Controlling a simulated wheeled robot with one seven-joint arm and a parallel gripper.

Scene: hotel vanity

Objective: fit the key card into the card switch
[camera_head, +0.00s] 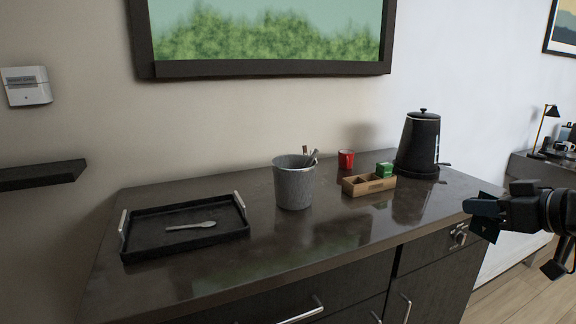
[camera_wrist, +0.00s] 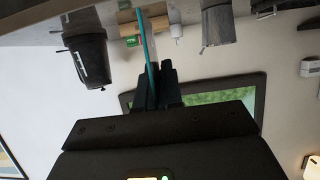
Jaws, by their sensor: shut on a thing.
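The card switch (camera_head: 27,86) is a white box with a dark horizontal slot, fixed to the wall at the far left in the head view. A white box that looks like it (camera_wrist: 310,68) shows at the right edge of the wrist view. My gripper (camera_head: 478,208) is at the right in the head view, beyond the counter's right end and far from the switch. It is shut on the key card (camera_head: 487,230), a thin dark blue card there. In the wrist view the card (camera_wrist: 151,55) is nearly edge-on, teal and whitish, sticking out from the fingers (camera_wrist: 158,85). The fingers hide its held end.
On the dark counter (camera_head: 240,275) stand a black tray (camera_head: 190,245) with a spoon, a grey bin (camera_head: 294,185), a wooden box (camera_head: 368,187), a red cup (camera_head: 346,159) and a black kettle (camera_head: 420,145). A dark shelf (camera_head: 40,175) juts out below the switch.

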